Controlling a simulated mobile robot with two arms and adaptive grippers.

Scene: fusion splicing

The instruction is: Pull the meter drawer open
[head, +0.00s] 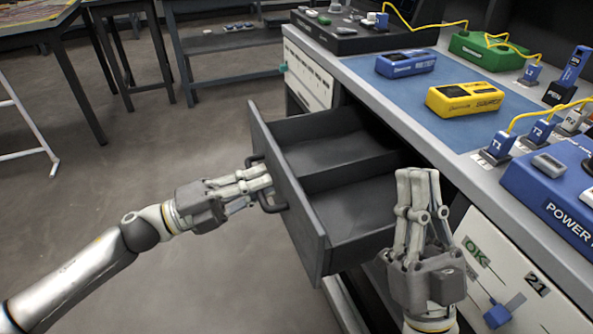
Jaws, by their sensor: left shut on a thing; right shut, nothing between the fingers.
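The meter drawer (290,200) is a dark grey drawer under the workbench, and it stands pulled well out to the left. Its inside shows a divider and looks empty. My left gripper (262,180) is shut on the black drawer handle (270,207) at the middle of the drawer front. The fingers hide part of the handle. My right gripper (418,180) is shut and empty, pointing up, in front of the drawer's near right corner and hiding part of it.
The workbench (480,135) carries a blue meter (405,63), a yellow source box (465,98), a green box (487,50) and a blue power meter box (555,190) with yellow cables. A white panel (505,270) is below the bench edge. The floor left of the drawer is clear.

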